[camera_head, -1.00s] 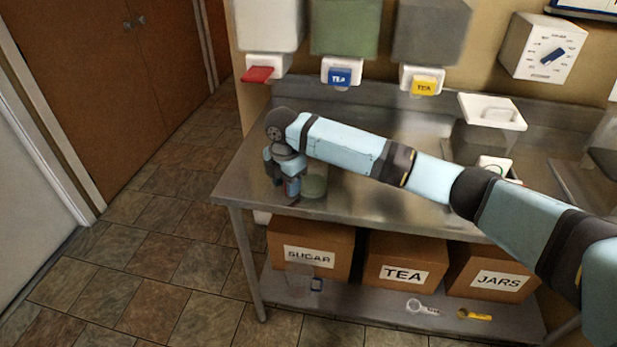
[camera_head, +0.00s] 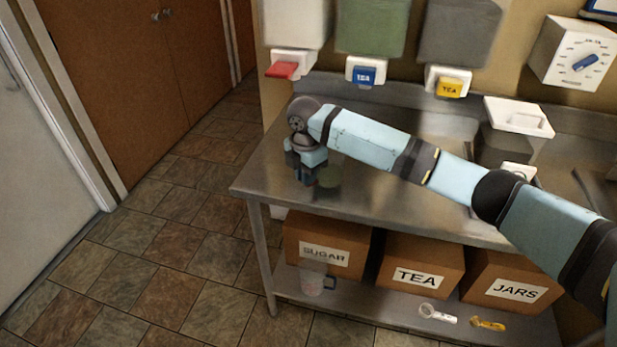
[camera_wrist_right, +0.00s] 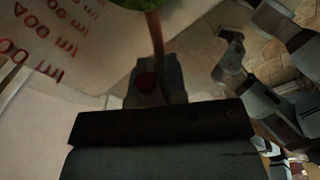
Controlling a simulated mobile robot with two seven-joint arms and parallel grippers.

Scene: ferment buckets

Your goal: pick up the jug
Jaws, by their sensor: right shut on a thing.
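The jug (camera_wrist_right: 55,45) shows large in the right wrist view, a clear wall with red printed measure marks and something green at its top. The exact grip is dark, and I cannot tell whether the jug touches the table. My left gripper is not in view.
The steel table (camera_head: 262,182) has a clear left end. Wall dispensers hang behind, with red (camera_head: 284,70), blue (camera_head: 364,75) and yellow (camera_head: 450,87) levers. Floor is free at left.

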